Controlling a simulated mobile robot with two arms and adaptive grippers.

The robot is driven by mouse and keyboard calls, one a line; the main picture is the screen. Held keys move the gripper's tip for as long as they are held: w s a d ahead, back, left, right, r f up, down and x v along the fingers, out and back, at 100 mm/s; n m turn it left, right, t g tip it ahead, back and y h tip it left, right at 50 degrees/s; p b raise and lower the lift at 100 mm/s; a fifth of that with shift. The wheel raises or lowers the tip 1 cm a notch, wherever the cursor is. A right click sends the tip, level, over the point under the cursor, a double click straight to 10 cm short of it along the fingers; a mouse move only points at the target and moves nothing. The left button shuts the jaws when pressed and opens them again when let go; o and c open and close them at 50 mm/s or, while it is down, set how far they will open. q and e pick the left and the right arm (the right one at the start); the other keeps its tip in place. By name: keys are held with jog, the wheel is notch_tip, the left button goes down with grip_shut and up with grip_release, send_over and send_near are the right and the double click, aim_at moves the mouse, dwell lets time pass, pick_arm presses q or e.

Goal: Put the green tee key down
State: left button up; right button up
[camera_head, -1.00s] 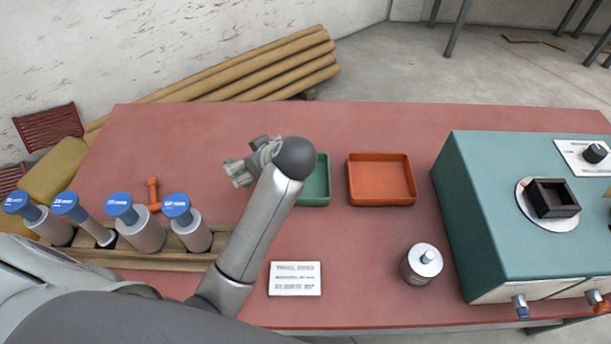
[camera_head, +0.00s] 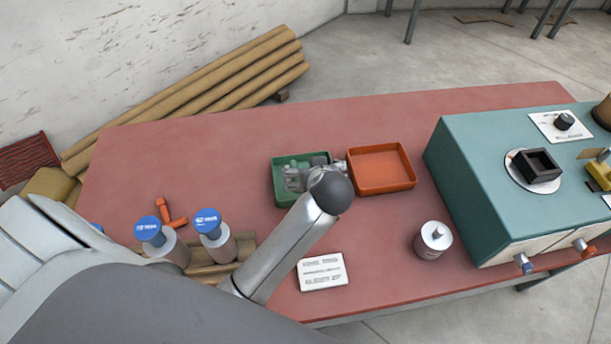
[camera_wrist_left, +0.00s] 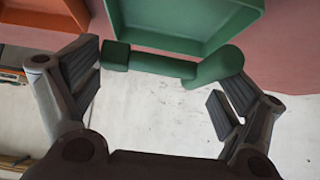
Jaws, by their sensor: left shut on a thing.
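My left gripper (camera_head: 300,178) is over the green tray (camera_head: 279,192) on the red table and covers part of it. In the left wrist view, the gripper (camera_wrist_left: 165,88) is shut on the green tee key (camera_wrist_left: 165,66), which lies crosswise between the fingers. The key's thick bar is at the right and its small block end at the left. The green tray (camera_wrist_left: 190,45) shows just beyond the key, and a gap between them cannot be judged. In the head view the key is not clearly visible behind the wrist. My right gripper is not in view.
An orange tray (camera_head: 382,188) stands right of the green one. An orange tee key (camera_head: 172,216) lies behind blue-capped cylinders (camera_head: 208,222) in a wooden rack. A teal machine (camera_head: 450,180), a lidded canister (camera_head: 430,248) and a white card (camera_head: 322,272) stand or lie nearby. The table's back is clear.

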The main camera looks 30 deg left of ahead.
pick_arm(q)
jog(key=x, duration=0.4)
jog(key=s+x, duration=0.1)
jog(key=x, duration=0.2)
jog(key=shift+w+a+f, duration=0.1)
jog(key=shift+a+f, duration=0.2)
jog(key=shift+a, duration=0.05)
jog(key=shift+w+a+f, duration=0.1)
jog(key=shift+f, duration=0.8)
jog(key=shift+w+a+f, duration=0.1)
jog(key=shift+f, duration=0.8)
jog(key=shift+f+p, duration=0.1)
jog(key=shift+p, duration=0.2)
jog(key=o, duration=1.1)
jog(key=v, duration=1.2)
